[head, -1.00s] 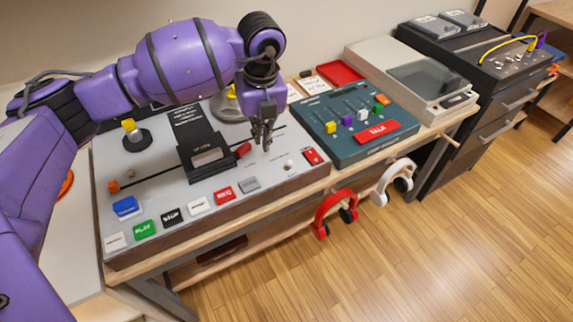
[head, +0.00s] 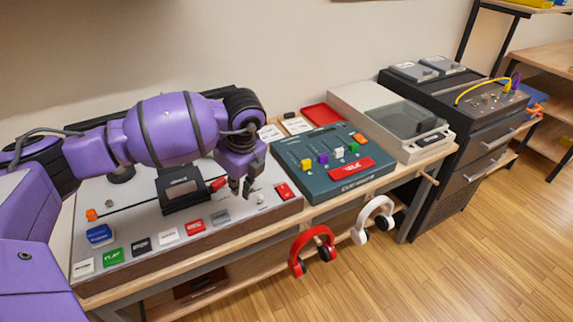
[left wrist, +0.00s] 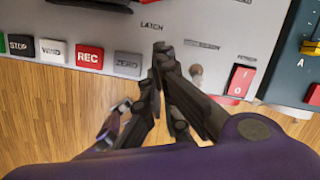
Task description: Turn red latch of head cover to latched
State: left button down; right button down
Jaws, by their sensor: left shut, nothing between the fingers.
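The black head cover (head: 184,190) sits on the grey tape machine panel, its rear part hidden behind my left arm. The red latch (head: 217,184) sticks out at the cover's right side, slanting up to the right. My left gripper (head: 240,188) is just right of the latch, pointing down, shut and empty, with a small gap showing between them.
Buttons line the panel's front, including the red REC button (head: 195,227) and grey ZERO button (head: 220,217). A small knob (head: 260,198) and red rocker switch (head: 285,191) are right of the gripper. A teal mixer (head: 330,185) stands further right.

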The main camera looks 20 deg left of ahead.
aim_at(236, 207)
pick_arm(q)
jog(key=x, duration=0.5)
jog(key=shift+f, duration=0.35)
jog(key=shift+w+a+r, duration=0.1)
jog(key=shift+w+a, duration=0.15)
jog(key=shift+a, duration=0.35)
jog(key=shift+w+a+r, duration=0.1)
jog(key=shift+w+a, duration=0.15)
jog(key=shift+a, duration=0.4)
jog(key=shift+w+a+f+p, duration=0.1)
jog(key=shift+w+a+p, duration=0.2)
jog(key=shift+a, duration=0.35)
jog(key=shift+s, duration=0.1)
jog(key=shift+s+a+m, duration=0.15)
jog(key=shift+a+m, duration=0.5)
jog(key=shift+m, duration=0.05)
jog(key=shift+s+a+m+t, duration=0.2)
jog(key=shift+a+m+t, duration=0.25)
jog(key=shift+m, duration=0.35)
jog(key=shift+s+a, duration=0.1)
jog(key=shift+a, duration=0.05)
jog(key=shift+a, duration=0.15)
